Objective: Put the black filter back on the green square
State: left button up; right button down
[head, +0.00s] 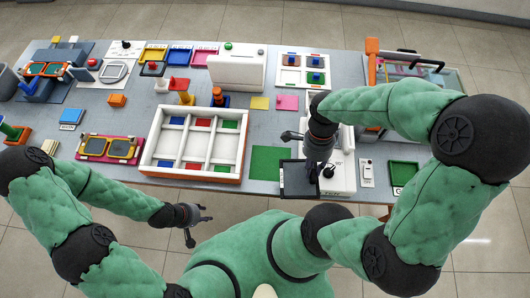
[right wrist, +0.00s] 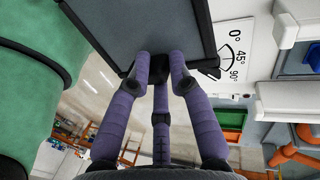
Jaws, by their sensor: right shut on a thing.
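The black filter (head: 296,181) is a dark square plate in a thin frame. It also fills the upper part of the right wrist view (right wrist: 140,25). My right gripper (head: 317,170) is shut on its small black tab, and its fingertips meet there in the right wrist view (right wrist: 160,66). The green square (head: 266,160) is flat on the table, to the left of and partly behind the filter, which overlaps its right part in the head view. The gap between filter and table cannot be told. My left gripper (head: 198,227) is open and empty, off the table's front edge.
A white device with an angle scale (right wrist: 235,60) stands right of the filter. A white divided tray (head: 197,145) lies left of the green square. A small white switch box (head: 366,173) and a green tray (head: 403,174) stand to the right.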

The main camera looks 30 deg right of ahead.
jog(key=shift+s+m, duration=0.25)
jog(key=shift+m, duration=0.05)
jog(key=shift+w+a+f, duration=0.1)
jog(key=shift+w+f, duration=0.1)
jog(key=shift+w, duration=0.1)
jog(key=w+f+b, duration=0.1)
jog(key=w+f, duration=0.1)
jog(key=w, duration=0.2)
jog(key=w+a+f+b, duration=0.1)
jog(key=w+f+b, duration=0.1)
jog(key=w+f, duration=0.1)
jog(key=w+a+f+b, duration=0.1)
jog(key=w+f, duration=0.2)
jog(key=w, duration=0.2)
jog(key=shift+w+a+f, duration=0.1)
jog(key=shift+a+f, duration=0.1)
jog(key=shift+f, duration=0.05)
jog(key=shift+w+a+f+b, duration=0.15)
jog(key=shift+f+b, duration=0.3)
jog(key=shift+f, duration=0.55)
jog(key=shift+w+d+f+b, duration=0.15)
jog(key=shift+f+b, duration=0.3)
jog(key=shift+f, duration=0.5)
jog(key=shift+a, duration=0.1)
jog(key=shift+f, duration=0.2)
jog(key=c, duration=1.1)
grip_release()
